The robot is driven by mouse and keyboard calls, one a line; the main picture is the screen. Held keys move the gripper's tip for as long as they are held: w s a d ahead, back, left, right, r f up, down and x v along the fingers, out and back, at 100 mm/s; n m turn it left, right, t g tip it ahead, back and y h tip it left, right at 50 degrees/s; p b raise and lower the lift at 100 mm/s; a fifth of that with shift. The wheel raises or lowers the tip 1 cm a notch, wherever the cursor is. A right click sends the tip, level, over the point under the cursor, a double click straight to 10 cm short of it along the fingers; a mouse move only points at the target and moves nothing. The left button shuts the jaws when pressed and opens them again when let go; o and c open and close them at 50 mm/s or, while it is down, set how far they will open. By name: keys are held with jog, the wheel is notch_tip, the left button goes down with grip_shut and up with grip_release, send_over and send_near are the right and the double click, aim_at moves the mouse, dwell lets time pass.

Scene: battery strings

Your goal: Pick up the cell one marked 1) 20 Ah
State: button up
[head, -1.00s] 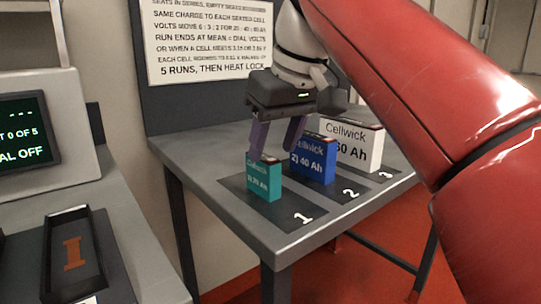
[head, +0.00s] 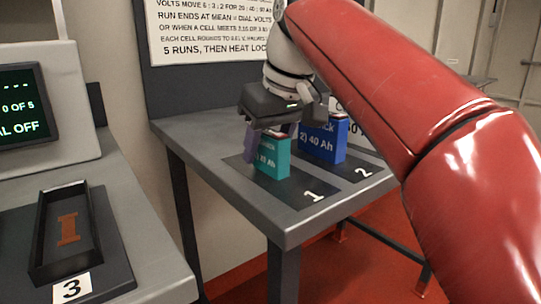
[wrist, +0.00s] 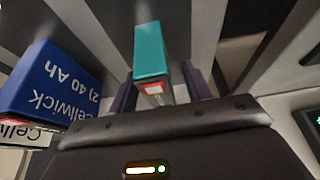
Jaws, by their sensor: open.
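The teal cell (head: 273,160), its label partly readable as ending in Ah, stands upright on the dark mat at the place marked 1. My gripper (head: 268,144) is over it, pointing down, with one purple finger beside its left side; the other finger is mostly hidden. In the wrist view the teal cell (wrist: 150,52) lies between the two open fingers of my gripper (wrist: 160,88), its red-and-white top end towards the palm. I see no clear contact.
The blue 40 Ah cell (head: 324,142) stands close on the right at place 2. A white cell (wrist: 24,134) is partly hidden beyond it. A black tray (head: 68,240) by label 3 sits on the left bench. The grey table (head: 220,185) is clear in front.

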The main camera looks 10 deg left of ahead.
grip_shut()
jog(key=shift+r, duration=0.1)
